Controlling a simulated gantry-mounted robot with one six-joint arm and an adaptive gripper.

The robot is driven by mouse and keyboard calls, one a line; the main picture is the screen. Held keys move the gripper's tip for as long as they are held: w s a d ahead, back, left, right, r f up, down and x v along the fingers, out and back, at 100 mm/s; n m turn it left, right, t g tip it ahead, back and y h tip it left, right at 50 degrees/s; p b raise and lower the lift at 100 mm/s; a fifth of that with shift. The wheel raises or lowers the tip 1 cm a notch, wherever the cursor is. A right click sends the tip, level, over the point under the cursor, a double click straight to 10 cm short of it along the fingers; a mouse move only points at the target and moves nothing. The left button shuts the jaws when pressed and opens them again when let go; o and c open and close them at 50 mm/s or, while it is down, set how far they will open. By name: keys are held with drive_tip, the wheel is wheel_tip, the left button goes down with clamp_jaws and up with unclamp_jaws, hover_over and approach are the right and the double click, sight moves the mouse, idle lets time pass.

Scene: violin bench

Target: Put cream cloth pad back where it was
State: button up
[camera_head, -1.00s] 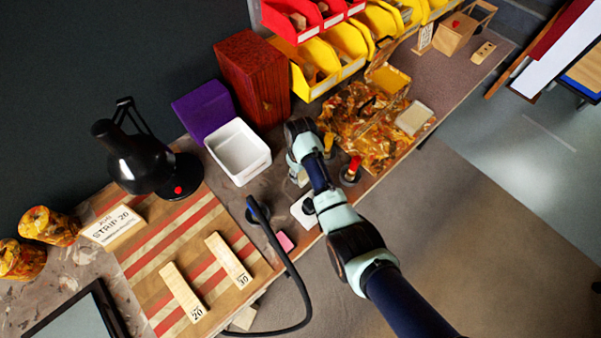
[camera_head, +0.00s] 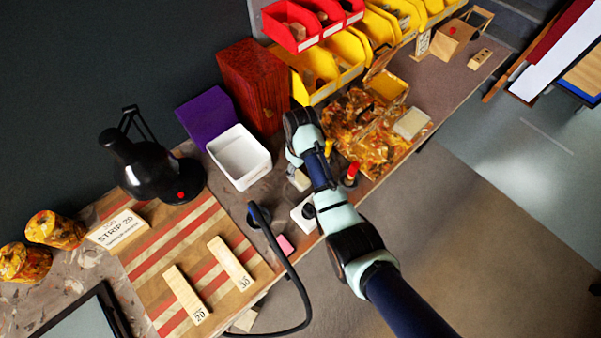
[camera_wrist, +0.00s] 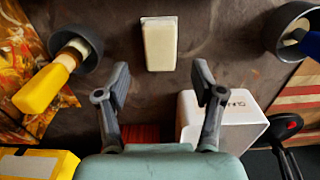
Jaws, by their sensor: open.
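A cream, pad-like block (camera_wrist: 160,44) with a pale rim lies flat on the dark bench top in the wrist view. In the head view it shows as a small pale piece (camera_head: 300,181) beside my gripper. A second flat cream pad (camera_head: 411,123) lies at the right end of the patterned cloth; I cannot tell which is the cloth pad. My gripper (camera_wrist: 162,80) is open and empty, its fingers pointing down at the bench. The block is just beyond the fingertips in the wrist view, not between them.
A cup with a yellow-handled tool (camera_wrist: 75,50) and a cup with a blue-ended tool (camera_wrist: 290,30) flank the block. A white bin (camera_head: 238,160), purple box (camera_head: 206,115) and red cabinet (camera_head: 255,85) stand behind. Bare bench surrounds the block.

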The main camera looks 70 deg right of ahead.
sight(301, 178)
wheel_tip(301, 178, up, 5)
drive_tip(key=shift+r+p, duration=0.15)
drive_tip(key=shift+p, duration=0.3)
drive_tip(key=w+a+r+n+t+h, duration=0.1)
drive_tip(key=w+a+r+t, duration=0.2)
drive_tip(key=a, duration=0.4)
drive_tip(key=w+a+r+n+t+h, duration=0.1)
drive_tip(key=w+a+r, duration=0.2)
drive_tip(key=w+a, duration=0.4)
drive_tip(key=w+a+r+n+t+h, duration=0.1)
drive_tip(key=w+a+r+t, duration=0.2)
drive_tip(key=a, duration=0.5)
drive_tip(key=s+a+r+n+t+y, duration=0.1)
drive_tip(key=s+a+r+t, duration=0.1)
drive_tip(key=a+r, duration=0.4)
drive_tip(key=s+a+r+n+t+y, duration=0.1)
drive_tip(key=a+r, duration=0.5)
drive_tip(key=a, duration=0.6)
drive_tip(key=s+t+y, duration=0.1)
drive_tip(key=t, duration=0.1)
drive_tip(key=shift+s+a+r+t, duration=0.15)
drive_tip(key=shift+a+r+t, duration=0.1)
drive_tip(key=shift+t, duration=0.15)
